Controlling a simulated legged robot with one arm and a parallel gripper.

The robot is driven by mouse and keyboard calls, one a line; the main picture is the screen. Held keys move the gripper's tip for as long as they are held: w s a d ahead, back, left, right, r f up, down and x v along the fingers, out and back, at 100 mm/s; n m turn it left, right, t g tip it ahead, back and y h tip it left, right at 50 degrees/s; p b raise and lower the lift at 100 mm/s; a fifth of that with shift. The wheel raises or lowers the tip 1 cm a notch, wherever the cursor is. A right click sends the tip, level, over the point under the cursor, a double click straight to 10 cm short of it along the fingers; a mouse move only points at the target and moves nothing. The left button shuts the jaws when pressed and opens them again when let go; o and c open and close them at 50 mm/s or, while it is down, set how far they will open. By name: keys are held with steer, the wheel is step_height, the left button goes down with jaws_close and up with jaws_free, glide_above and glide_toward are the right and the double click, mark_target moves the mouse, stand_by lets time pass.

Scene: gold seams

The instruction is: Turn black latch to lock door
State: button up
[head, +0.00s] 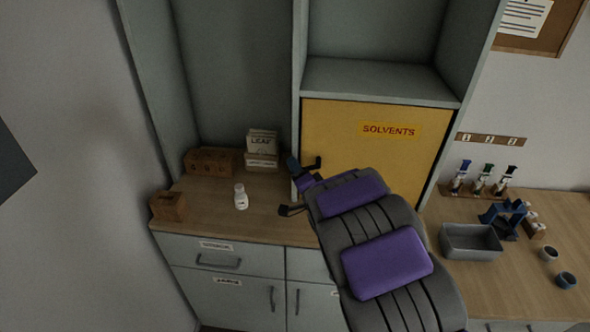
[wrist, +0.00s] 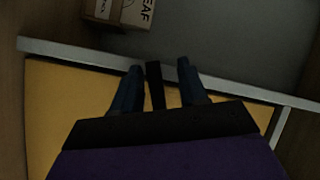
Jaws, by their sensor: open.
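The yellow door (head: 345,135) carries a SOLVENTS label and is in the cabinet's lower right compartment; it looks closed. In the wrist view, a narrow black latch (wrist: 155,88) stands upright in front of the yellow door (wrist: 60,110). My gripper (wrist: 160,66) is open, with one dark blue finger on each side of the latch; I cannot tell whether either touches it. In the head view my gripper (head: 297,170) is at the door's left edge, beside a black piece (head: 315,163) that appears to be the latch. My arm covers the door's lower part.
A white bottle (head: 241,197), brown boxes (head: 212,162) and a LEAF box (head: 262,142) stand on the counter left of the door. A grey bin (head: 471,241) and a blue stand (head: 505,218) are on the right counter. The open shelf (head: 375,80) above the door is empty.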

steer(key=d, duration=0.2)
steer(key=shift+w+d+r, duration=0.1)
steer(key=shift+d, duration=0.25)
steer(key=c, duration=0.3)
steer(key=shift+d, duration=0.2)
steer(key=shift+c, duration=1.6)
steer(key=shift+a, duration=0.3)
jaws_close()
steer(key=shift+a, duration=0.45)
